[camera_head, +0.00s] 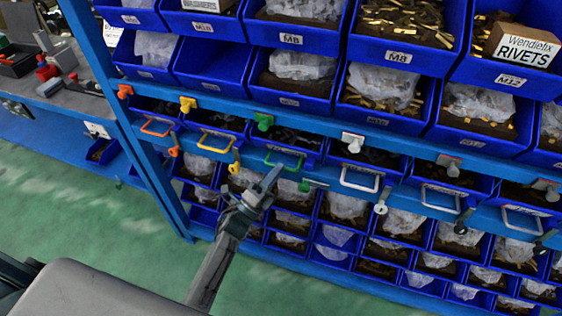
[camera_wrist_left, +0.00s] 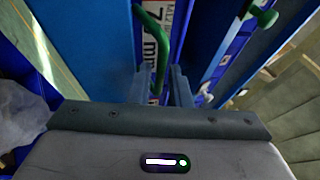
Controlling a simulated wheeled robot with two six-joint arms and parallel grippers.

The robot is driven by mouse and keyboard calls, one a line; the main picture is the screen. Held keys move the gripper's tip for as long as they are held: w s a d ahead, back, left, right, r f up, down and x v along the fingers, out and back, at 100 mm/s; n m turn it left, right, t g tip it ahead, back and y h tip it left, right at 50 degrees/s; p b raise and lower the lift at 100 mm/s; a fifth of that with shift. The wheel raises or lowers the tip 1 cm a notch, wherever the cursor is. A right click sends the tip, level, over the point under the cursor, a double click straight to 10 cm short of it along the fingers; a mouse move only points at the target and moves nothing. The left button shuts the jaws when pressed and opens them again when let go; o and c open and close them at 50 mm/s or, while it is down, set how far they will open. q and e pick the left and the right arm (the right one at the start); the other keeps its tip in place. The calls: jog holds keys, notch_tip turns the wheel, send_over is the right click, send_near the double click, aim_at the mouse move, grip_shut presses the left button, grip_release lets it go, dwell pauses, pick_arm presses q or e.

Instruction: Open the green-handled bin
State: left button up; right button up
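The green-handled bin (camera_head: 296,153) is a blue bin in the middle row of the rack, level with its neighbours. Its green handle (camera_head: 284,161) is on the front. My left gripper (camera_head: 274,176) is at this handle, reaching up from below. In the left wrist view the green handle (camera_wrist_left: 161,48) runs down toward the gap between my open left fingers (camera_wrist_left: 160,88); I cannot tell whether they touch it. A white label (camera_wrist_left: 150,20) shows beside the handle on the bin front. My right gripper is not in view.
Neighbouring bins have orange (camera_head: 157,128), yellow (camera_head: 216,137) and white (camera_head: 360,182) handles. A green knob (camera_head: 263,121) sits on the rail above and a green tag (camera_head: 311,184) below right. Lower bins (camera_head: 291,221) hold bagged parts. Green floor (camera_head: 70,220) is clear at the left.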

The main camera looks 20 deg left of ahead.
pick_arm(q)
jog(key=shift+x, duration=0.85)
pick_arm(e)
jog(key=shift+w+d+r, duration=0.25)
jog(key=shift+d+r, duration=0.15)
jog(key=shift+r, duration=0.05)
pick_arm(q)
jog(key=shift+c, duration=0.5)
grip_shut()
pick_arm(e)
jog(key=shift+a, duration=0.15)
pick_arm(q)
jog(key=shift+s, duration=0.2)
jog(key=s, duration=1.8)
jog(key=shift+s+a, duration=0.35)
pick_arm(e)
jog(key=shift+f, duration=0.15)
